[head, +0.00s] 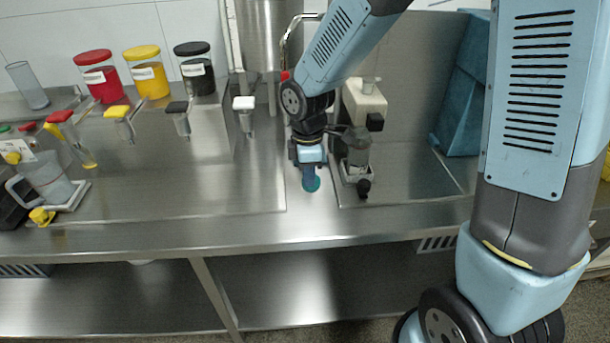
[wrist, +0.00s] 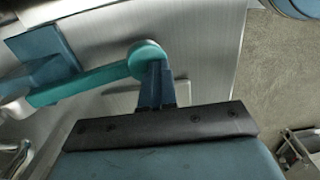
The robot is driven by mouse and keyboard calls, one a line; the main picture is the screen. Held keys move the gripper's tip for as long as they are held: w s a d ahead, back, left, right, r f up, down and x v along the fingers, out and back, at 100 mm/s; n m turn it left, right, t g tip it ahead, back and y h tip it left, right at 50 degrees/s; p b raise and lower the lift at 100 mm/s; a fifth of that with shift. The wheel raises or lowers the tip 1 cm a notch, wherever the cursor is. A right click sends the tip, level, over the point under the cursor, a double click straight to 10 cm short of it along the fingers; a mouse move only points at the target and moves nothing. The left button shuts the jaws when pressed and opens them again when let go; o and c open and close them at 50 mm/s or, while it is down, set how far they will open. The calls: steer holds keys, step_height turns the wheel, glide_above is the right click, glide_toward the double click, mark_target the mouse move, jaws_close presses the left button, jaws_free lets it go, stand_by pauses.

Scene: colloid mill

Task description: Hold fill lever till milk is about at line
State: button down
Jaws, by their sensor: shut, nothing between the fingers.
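A teal lever (wrist: 90,82) with a round knob (wrist: 147,60) shows in the wrist view, running left from the knob. My gripper (wrist: 155,75) is shut and empty, its blue fingers right at the knob. I cannot tell whether they press on it. In the head view my gripper (head: 308,178) points down in front of the machine, with the teal knob (head: 313,185) at its fingertips. Most of the lever is hidden there. No milk or fill line can be made out.
A pale machine (head: 364,103) with a clear vessel (head: 356,148) stands just right of my gripper. Red (head: 103,80), yellow (head: 147,76) and black (head: 194,70) lidded jars stand at the back left. A jug (head: 47,182) stands at the far left. The middle counter is clear.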

steer(key=shift+s+d+f, duration=0.15)
steer(key=shift+d+f, duration=0.1)
steer(key=shift+f, duration=0.1)
steer(key=shift+r, duration=0.1)
steer(key=shift+r, duration=0.2)
steer(key=s+r, duration=0.3)
steer(key=r, duration=1)
steer(key=shift+s+a+r, duration=0.2)
steer(key=shift+s, duration=0.15)
steer(key=shift+d, duration=0.1)
steer(key=s+d+r+m+t, duration=0.2)
steer(key=s+d+r+m, duration=0.1)
steer(key=d+m, duration=0.3)
steer(key=s+d+r+m+t, duration=0.1)
steer(key=s+d+r+m, duration=0.2)
steer(key=d+m, duration=0.4)
steer(key=s+d+r+m+t, duration=0.2)
steer(key=d+m, duration=0.4)
steer(key=d, duration=0.5)
step_height(320, 180, up, 3)
steer(key=shift+s+f+m+t, duration=0.15)
steer(key=shift+s+m+t, duration=0.15)
steer(key=shift+s, duration=0.2)
stand_by(0.8)
